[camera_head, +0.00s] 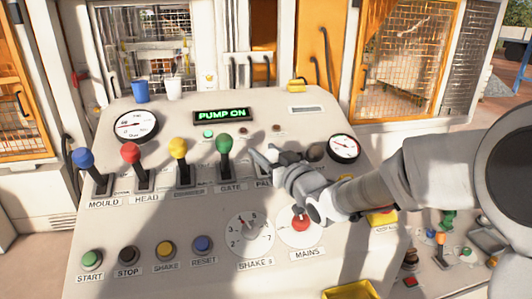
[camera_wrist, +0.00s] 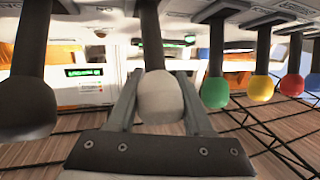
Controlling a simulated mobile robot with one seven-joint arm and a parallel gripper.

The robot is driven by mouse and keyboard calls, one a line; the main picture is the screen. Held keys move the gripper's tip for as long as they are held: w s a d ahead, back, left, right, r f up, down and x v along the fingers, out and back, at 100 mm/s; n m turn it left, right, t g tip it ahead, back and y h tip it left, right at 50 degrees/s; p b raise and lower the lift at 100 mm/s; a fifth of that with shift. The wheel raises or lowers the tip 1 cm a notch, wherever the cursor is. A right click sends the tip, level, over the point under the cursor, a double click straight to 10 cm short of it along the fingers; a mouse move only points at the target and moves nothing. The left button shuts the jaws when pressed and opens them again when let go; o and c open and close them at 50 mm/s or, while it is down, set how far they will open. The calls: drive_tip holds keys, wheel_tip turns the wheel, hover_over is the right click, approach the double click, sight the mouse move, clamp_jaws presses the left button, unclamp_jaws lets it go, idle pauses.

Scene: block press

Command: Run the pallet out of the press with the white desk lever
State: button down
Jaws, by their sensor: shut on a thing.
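The white lever knob (camera_wrist: 160,98) sits between the two fingers of my gripper (camera_wrist: 158,85) in the wrist view, with its dark shaft running up behind it. In the head view my gripper (camera_head: 270,158) is at the lever slot just right of the green gate lever (camera_head: 224,146). The pallet cannot be made out in either view.
Blue, red and yellow levers (camera_head: 178,150) stand left of the green one. A dark knob (camera_head: 315,152) is close to my gripper's right. The display (camera_head: 222,115) reads PUMP ON. Buttons and dials (camera_head: 250,236) fill the desk front. Blue and white cups (camera_head: 140,91) stand behind.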

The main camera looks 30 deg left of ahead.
drive_tip(key=p, duration=0.1)
drive_tip(key=w+r+h+p, duration=0.1)
drive_tip(key=p, duration=0.1)
drive_tip(key=shift+a+r+g, duration=0.2)
drive_tip(key=shift+a+g, duration=0.1)
drive_tip(key=shift+a, duration=0.05)
drive_tip(key=shift+w+a+b, duration=0.6)
drive_tip(key=shift+w, duration=0.1)
drive_tip(key=shift+w+a+r, duration=0.3)
drive_tip(key=shift+w, duration=0.05)
drive_tip(key=c, duration=0.7)
unclamp_jaws()
drive_tip(key=shift+f, duration=0.1)
drive_tip(key=o, duration=0.4)
drive_tip(key=shift+w+a, duration=0.1)
drive_tip(key=shift+w, duration=0.05)
